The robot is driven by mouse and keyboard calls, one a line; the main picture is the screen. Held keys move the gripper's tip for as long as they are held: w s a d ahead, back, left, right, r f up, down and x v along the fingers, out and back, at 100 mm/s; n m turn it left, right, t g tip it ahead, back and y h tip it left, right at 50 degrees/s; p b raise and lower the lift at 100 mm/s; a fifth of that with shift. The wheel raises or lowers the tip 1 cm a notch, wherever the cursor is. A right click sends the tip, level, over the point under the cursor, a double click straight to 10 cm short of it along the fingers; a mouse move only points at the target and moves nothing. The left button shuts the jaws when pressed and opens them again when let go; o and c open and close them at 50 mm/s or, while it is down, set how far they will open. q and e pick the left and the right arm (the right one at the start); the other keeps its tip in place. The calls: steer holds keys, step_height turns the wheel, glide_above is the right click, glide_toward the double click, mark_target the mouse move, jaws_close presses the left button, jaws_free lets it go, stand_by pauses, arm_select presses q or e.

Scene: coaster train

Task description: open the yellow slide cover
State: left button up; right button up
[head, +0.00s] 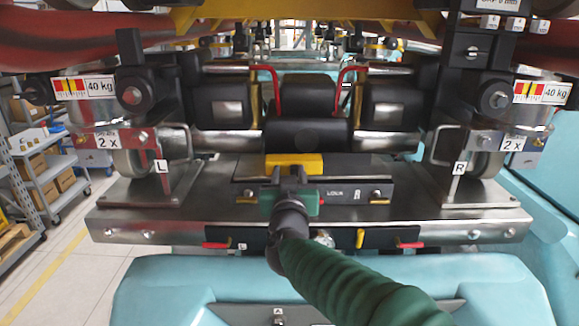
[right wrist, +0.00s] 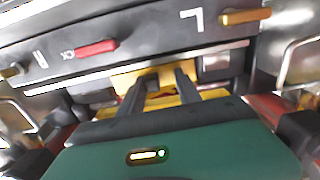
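The yellow slide cover (head: 294,158) is a flat yellow block at the middle of the metal bench, on a dark rail plate. My right gripper (head: 289,170) reaches it from the front, its fingertips at the cover's near edge. In the right wrist view the two dark fingers (right wrist: 168,78) stand apart, with yellow of the cover (right wrist: 124,80) beyond and between them. Whether the fingertips touch it cannot be told. The green gripper body hides part of the plate. My left gripper is not in view.
Metal brackets marked L (head: 160,167) and R (head: 459,168) stand at either side. Red handles (head: 216,245) and a yellow handle (head: 360,238) line the front edge. In the right wrist view a red handle (right wrist: 96,48) is near the fingers. Black rollers stand behind the cover.

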steer(key=shift+s+d+r, duration=0.1)
steer(key=shift+d+r, duration=0.1)
steer(key=shift+r, duration=0.1)
steer(key=shift+s+d, duration=0.2)
steer(key=shift+d, duration=0.3)
steer(key=shift+w+d, duration=0.1)
steer(key=shift+d, duration=0.1)
steer(key=shift+c, duration=1.1)
steer(key=shift+w+f, duration=0.15)
steer(key=shift+w, duration=0.1)
steer(key=c, duration=0.5)
steer(key=shift+a, duration=0.15)
jaws_close()
steer(key=shift+a, duration=0.4)
steer(key=shift+d, duration=0.25)
